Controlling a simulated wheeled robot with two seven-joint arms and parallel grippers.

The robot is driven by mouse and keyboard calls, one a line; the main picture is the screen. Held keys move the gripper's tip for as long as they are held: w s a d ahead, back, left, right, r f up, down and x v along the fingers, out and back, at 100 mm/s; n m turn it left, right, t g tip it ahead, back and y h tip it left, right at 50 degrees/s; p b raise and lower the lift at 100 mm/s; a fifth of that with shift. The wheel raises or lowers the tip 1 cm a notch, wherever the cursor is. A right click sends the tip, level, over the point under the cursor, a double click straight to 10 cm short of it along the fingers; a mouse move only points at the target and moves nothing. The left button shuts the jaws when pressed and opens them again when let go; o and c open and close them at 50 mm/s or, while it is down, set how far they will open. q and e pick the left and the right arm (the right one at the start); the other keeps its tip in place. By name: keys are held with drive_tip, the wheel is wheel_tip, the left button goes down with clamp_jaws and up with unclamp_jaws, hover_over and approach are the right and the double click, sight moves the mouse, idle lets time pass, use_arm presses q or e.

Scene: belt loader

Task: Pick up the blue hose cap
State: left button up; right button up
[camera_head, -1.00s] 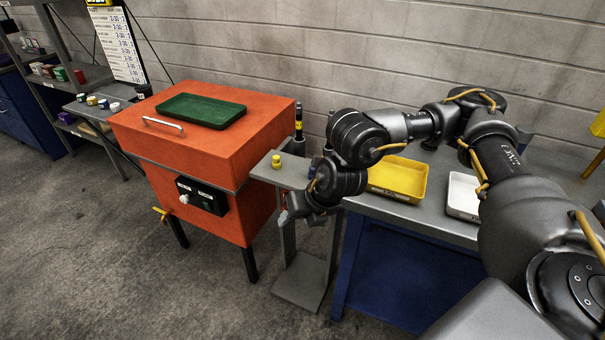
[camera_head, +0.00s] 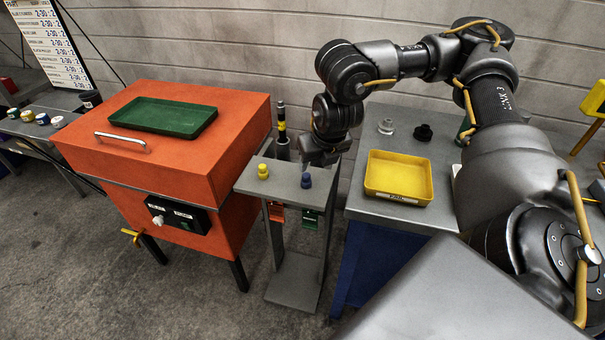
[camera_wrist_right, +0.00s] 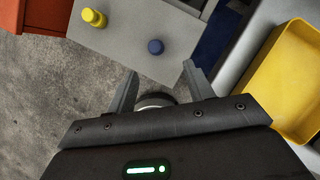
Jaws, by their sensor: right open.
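The blue hose cap (camera_head: 306,181) is a small round knob standing on the right part of a narrow grey stand top (camera_head: 285,179). In the right wrist view the blue cap (camera_wrist_right: 155,47) lies just ahead of the gap between my fingers, with nothing touching it. My right gripper (camera_wrist_right: 160,71) is open and empty, its two fingers spread. In the head view my right wrist hangs just behind and right of the blue cap, and its fingers are hard to make out. My left gripper is not in view.
A yellow cap (camera_head: 263,171) stands left of the blue one. An orange cabinet (camera_head: 225,125) with a green tray (camera_head: 165,116) is close on the left. A yellow bin (camera_head: 398,178) sits on the grey table at right.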

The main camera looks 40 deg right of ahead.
sight(307, 176)
drive_tip(key=x, duration=0.3)
drive_tip(key=a+b+x, duration=0.1)
drive_tip(key=x, duration=0.1)
drive_tip(key=shift+w, duration=0.25)
drive_tip(key=shift+d+f, duration=0.15)
drive_tip(key=shift+w+f+b, duration=0.1)
drive_tip(key=shift+f+b, duration=0.2)
drive_tip(key=shift+f, duration=0.1)
drive_tip(key=b+x, duration=0.1)
drive_tip(key=x, duration=0.2)
drive_tip(key=shift+w+d+f, duration=0.1)
drive_tip(key=shift+w+f, duration=0.15)
drive_tip(key=shift+f, duration=0.05)
drive_tip(key=shift+w+f, duration=0.1)
drive_tip(key=shift+f, duration=0.15)
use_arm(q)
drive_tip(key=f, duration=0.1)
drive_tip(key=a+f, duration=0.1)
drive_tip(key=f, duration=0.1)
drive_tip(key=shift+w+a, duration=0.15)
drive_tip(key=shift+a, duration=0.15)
use_arm(e)
drive_tip(key=c, duration=1)
